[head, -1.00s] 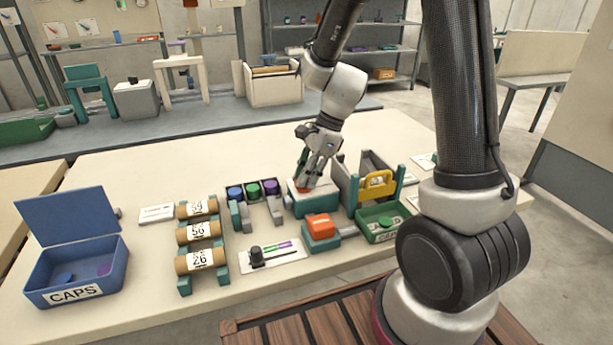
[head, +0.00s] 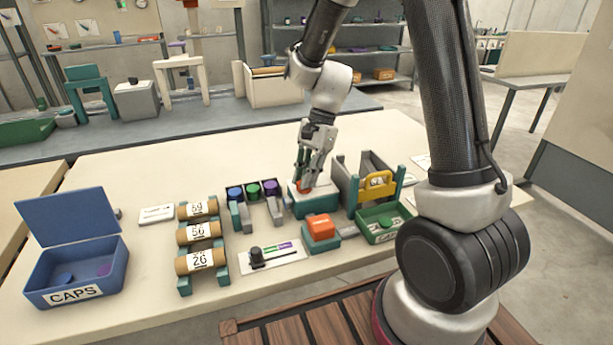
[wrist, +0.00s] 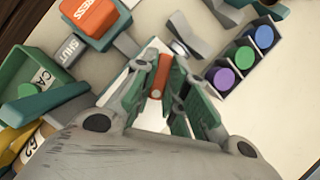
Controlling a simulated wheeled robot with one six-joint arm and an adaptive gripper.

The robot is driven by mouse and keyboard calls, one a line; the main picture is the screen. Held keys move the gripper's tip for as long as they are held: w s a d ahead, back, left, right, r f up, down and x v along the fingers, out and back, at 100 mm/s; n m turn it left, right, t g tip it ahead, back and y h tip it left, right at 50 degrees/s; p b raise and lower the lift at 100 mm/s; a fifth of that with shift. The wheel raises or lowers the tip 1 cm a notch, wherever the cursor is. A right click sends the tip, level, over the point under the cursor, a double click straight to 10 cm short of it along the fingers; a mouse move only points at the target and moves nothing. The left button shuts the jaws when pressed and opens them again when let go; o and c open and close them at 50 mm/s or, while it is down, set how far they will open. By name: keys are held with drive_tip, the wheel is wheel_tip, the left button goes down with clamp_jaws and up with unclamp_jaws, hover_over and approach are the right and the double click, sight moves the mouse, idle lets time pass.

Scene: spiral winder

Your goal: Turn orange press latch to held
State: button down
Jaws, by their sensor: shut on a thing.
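The orange press latch (wrist: 157,78) is a small orange bar on top of a white-and-teal box (head: 317,203). My gripper (wrist: 158,88) is over that box, with its fingers on both sides of the latch, shut on it. In the head view my gripper (head: 306,186) points down, and only a bit of orange shows between the fingers. The latch's lower part and any marking beside it are hidden by the fingers.
An orange press block (head: 321,228) stands in front of the box. A grey bin with a yellow handle (head: 377,181) and a green tray (head: 384,222) are to the right. Coloured caps (head: 253,189) and labelled rolls (head: 199,232) are to the left, with a slider panel (head: 271,256).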

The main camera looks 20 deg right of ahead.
drive_tip(key=n+g, duration=0.1)
drive_tip(key=n, duration=0.2)
drive_tip(key=n+g+h, duration=0.1)
drive_tip(key=n, duration=0.2)
drive_tip(key=shift+a+f+n+h, duration=0.15)
drive_tip(key=shift+f+n+h, duration=0.05)
drive_tip(key=shift+n+h, duration=0.1)
drive_tip(key=n+h, duration=0.1)
drive_tip(key=n, duration=0.1)
drive_tip(key=n+h, duration=0.1)
drive_tip(key=n, duration=0.2)
drive_tip(key=shift+s+a+n+g, duration=0.1)
drive_tip(key=shift+n+g, duration=0.2)
drive_tip(key=c, duration=1.4)
unclamp_jaws()
drive_tip(key=shift+c, duration=0.2)
drive_tip(key=v, duration=1.2)
drive_tip(key=shift+a, duration=0.15)
